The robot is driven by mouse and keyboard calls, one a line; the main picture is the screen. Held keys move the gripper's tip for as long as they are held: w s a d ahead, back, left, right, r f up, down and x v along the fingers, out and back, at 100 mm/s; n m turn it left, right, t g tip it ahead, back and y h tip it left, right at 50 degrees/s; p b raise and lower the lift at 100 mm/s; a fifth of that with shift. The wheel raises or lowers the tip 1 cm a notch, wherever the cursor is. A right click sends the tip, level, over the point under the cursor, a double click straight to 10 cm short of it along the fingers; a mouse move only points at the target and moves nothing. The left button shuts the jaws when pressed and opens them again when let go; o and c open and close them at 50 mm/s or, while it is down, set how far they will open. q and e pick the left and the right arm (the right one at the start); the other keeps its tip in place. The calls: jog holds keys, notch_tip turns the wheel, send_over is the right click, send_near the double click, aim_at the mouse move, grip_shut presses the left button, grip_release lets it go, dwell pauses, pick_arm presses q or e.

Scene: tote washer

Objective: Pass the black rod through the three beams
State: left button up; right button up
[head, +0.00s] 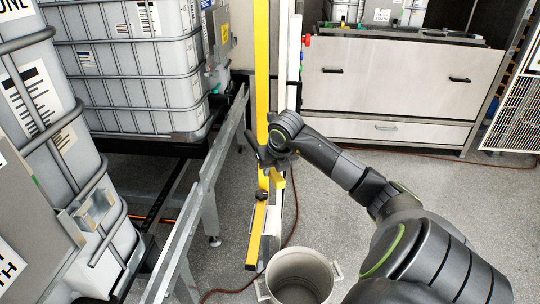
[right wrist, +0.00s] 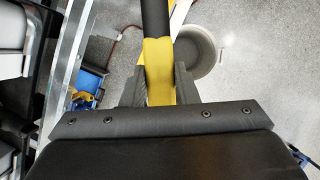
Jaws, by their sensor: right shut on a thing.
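My right gripper (head: 272,160) is in front of the tall yellow post (head: 262,75) in the head view. It is shut on a yellow piece, which shows between the two fingers in the right wrist view (right wrist: 158,75). The black rod (right wrist: 155,20) runs on from this yellow piece and leaves the top of that view. In the head view a short yellow part (head: 278,179) shows below the gripper, and a dark round end (head: 261,195) shows against the post, probably the rod's end. No beams are visible. My left gripper is not in view.
A pale round bin (head: 300,264) stands on the floor below the gripper. A metal rail (head: 195,205) and caged white tanks (head: 135,65) fill the left. A pale cabinet (head: 400,80) stands behind. A dark red hose (head: 230,291) lies on the floor. Grey floor is clear at right.

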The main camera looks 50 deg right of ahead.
jog(key=shift+s+a+p, duration=0.15)
jog(key=shift+s+a, duration=0.15)
jog(key=shift+s, duration=0.45)
jog(key=shift+s+a+p, duration=0.1)
jog(key=shift+s+a, duration=0.25)
jog(key=shift+s, duration=0.35)
jog(key=shift+s+a+p, duration=0.15)
jog(key=shift+s+a, duration=0.15)
jog(key=shift+s, duration=0.45)
jog(key=shift+t, duration=0.6)
jog(key=w+r+b, duration=0.1)
jog(key=r, duration=0.1)
jog(key=w+r+b, duration=0.1)
jog(key=r, duration=0.2)
jog(key=w+r+b, duration=0.1)
jog(key=w+r, duration=0.1)
jog(key=r, duration=0.1)
jog(key=shift+d+r, duration=0.1)
jog(key=shift+d, duration=0.1)
notch_tip(320, 180, up, 6)
jog(key=w+b, duration=0.1)
jog(key=b, duration=0.1)
notch_tip(320, 180, up, 15)
jog(key=t+h+b, duration=0.2)
jog(key=t+b, duration=0.1)
send_over(279, 179)
jog(key=shift+w+d+f, duration=0.2)
jog(key=shift+w+d, duration=0.05)
jog(key=shift+w, duration=0.2)
